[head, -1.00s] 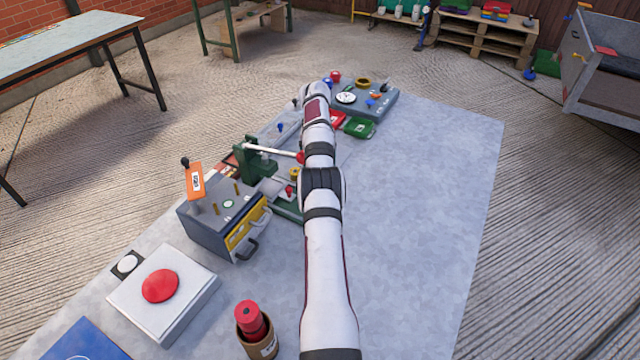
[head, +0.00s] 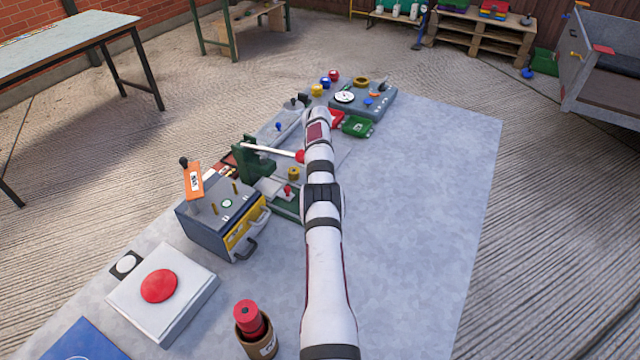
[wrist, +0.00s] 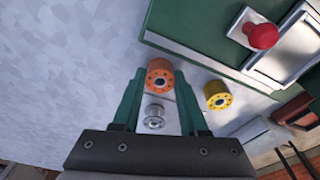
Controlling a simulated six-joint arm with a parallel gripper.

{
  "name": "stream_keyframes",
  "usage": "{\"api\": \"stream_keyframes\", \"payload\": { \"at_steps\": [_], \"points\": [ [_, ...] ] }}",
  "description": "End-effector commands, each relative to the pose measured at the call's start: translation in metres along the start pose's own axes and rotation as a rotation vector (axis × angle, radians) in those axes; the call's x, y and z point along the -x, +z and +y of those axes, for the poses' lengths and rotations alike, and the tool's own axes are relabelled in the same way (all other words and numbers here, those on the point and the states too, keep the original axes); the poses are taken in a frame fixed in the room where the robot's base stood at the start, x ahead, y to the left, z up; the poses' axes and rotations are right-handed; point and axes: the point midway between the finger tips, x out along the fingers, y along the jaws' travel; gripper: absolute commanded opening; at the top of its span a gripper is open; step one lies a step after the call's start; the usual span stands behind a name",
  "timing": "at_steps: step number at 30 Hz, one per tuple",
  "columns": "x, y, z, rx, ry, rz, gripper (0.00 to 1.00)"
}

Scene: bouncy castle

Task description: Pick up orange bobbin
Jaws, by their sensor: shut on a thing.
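In the wrist view the orange bobbin (wrist: 160,76) sits between the tips of my gripper's two green fingers (wrist: 158,82). The fingers are closed against its sides, its holed end faces the camera. A silver bobbin (wrist: 153,117) shows between the fingers, nearer the palm in the picture and apart from the orange one. A yellow bobbin (wrist: 218,95) is just right of the right finger. In the head view my arm hides the gripper and the orange bobbin.
A green press (head: 258,163) with a red-knobbed lever stands left of my arm, and its base (wrist: 205,35) is close to the fingers. A grey box (head: 225,215) and a red button (head: 159,286) are nearer. The table's right side (head: 420,220) is clear.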

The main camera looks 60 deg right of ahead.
Motion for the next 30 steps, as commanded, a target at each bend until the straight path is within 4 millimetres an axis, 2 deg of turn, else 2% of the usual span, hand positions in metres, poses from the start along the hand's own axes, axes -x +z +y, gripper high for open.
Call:
{"api": "stream_keyframes", "payload": {
  "at_steps": [1, 3, 12, 16, 19, 23, 30],
  "points": [
    [0.0, 0.0, 0.0, 0.0, 0.0, 0.0, 0.08],
    [0.0, 0.0, 0.0, 0.0, 0.0, 0.0, 0.0],
    [0.003, -0.001, 0.0, 0.0, 0.0, 0.001, 0.0],
    [0.02, -0.004, 0.0, -0.001, -0.001, 0.002, 0.0],
    [0.044, -0.008, 0.0, 0.0, 0.0, 0.005, 0.0],
    [0.055, -0.003, 0.019, -0.001, 0.001, -0.001, 0.0],
    [0.097, 0.012, 0.083, -0.004, 0.0, 0.003, 0.0]
  ]
}}
